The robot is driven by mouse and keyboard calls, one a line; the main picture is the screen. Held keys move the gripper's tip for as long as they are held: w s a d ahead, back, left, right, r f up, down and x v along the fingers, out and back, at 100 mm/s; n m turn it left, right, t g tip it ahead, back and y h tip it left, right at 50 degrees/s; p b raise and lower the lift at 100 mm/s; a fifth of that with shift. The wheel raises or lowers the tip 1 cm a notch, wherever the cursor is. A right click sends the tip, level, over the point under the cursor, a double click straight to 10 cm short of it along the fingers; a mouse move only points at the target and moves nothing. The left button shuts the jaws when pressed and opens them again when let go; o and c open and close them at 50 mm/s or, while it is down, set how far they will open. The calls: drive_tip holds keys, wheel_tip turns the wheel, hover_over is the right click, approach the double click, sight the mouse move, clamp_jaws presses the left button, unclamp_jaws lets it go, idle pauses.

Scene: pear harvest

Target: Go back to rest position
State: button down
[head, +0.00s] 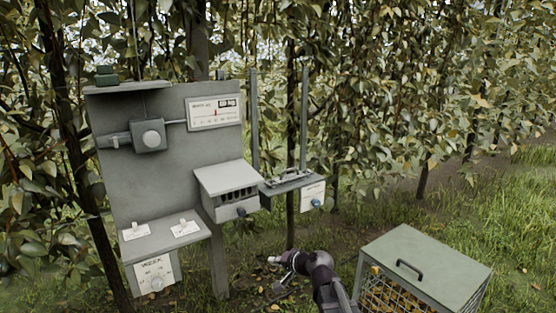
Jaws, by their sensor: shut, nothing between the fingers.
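My arm rises from the bottom edge in the head view, right of the middle, and bends over to the left above the grass. My gripper (278,287) is at the arm's far end, small and dark against the grass. It is shut, and I see nothing held in it. It hangs in front of the grey panel stand, left of the crate and apart from both. The fingertips are too small to make out clearly.
A lidded wire crate (428,262) with a black handle stands at lower right. Leafy trees (400,80) stand behind; grass (520,240) lies around.

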drive_tip(key=s+d+f+n+g+h, duration=0.2)
drive_tip(key=s+d+f+g+h, duration=0.25)
drive_tip(key=s+d, duration=0.5)
drive_tip(key=s+d+f+n+g+h, duration=0.2)
drive_tip(key=s+d+f+g+h, duration=0.3)
drive_tip(key=s+d, duration=0.45)
wheel_tip(320, 180, up, 14)
drive_tip(key=t+p, duration=0.1)
drive_tip(key=p, duration=1.4)
drive_tip(key=shift+a+r, duration=0.25)
drive_tip(key=shift+a, duration=0.15)
